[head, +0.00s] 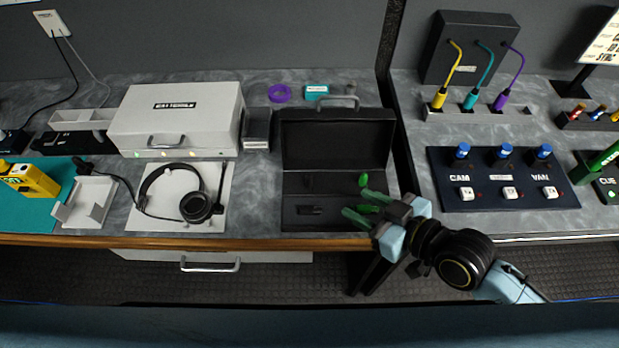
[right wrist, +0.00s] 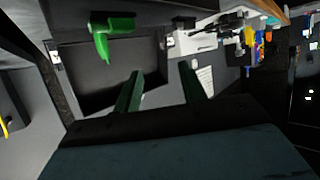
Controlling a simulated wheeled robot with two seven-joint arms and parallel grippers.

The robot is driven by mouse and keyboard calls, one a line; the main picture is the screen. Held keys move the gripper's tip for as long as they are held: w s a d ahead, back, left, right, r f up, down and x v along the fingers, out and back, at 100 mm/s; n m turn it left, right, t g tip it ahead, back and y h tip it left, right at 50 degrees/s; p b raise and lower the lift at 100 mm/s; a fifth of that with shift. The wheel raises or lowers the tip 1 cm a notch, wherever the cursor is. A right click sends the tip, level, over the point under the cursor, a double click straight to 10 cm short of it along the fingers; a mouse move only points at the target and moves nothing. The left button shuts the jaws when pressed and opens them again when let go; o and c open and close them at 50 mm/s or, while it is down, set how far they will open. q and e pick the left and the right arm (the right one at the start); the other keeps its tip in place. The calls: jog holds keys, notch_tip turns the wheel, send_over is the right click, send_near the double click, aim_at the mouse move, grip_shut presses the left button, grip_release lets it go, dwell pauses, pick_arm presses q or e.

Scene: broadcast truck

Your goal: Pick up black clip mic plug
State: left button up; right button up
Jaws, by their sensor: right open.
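An open black case (head: 290,160) lies on the grey counter, its lid raised at the back. A small black piece (head: 310,210) lies in the left part of its tray; it may be the black clip mic plug, but dark on dark I cannot tell. A green clip-like piece (head: 363,179) shows at the case's right side and in the right wrist view (right wrist: 114,35). My right gripper (head: 355,203) is open with nothing seen between its green fingers, over the case's front right corner and right of the black piece. In the right wrist view its fingers (right wrist: 160,88) point toward the case.
A headset (head: 190,205) lies on a white pad left of the case, below a white box (head: 175,120). A black cable end (head: 83,165) lies by a grey holder (head: 87,200). A dark button panel (head: 505,180) is on the right. The counter's wooden front edge is near.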

aim_at(312, 180)
jog(key=x, duration=1.3)
jog(key=shift+w+a+r, duration=0.15)
jog(key=shift+a, duration=0.05)
grip_shut()
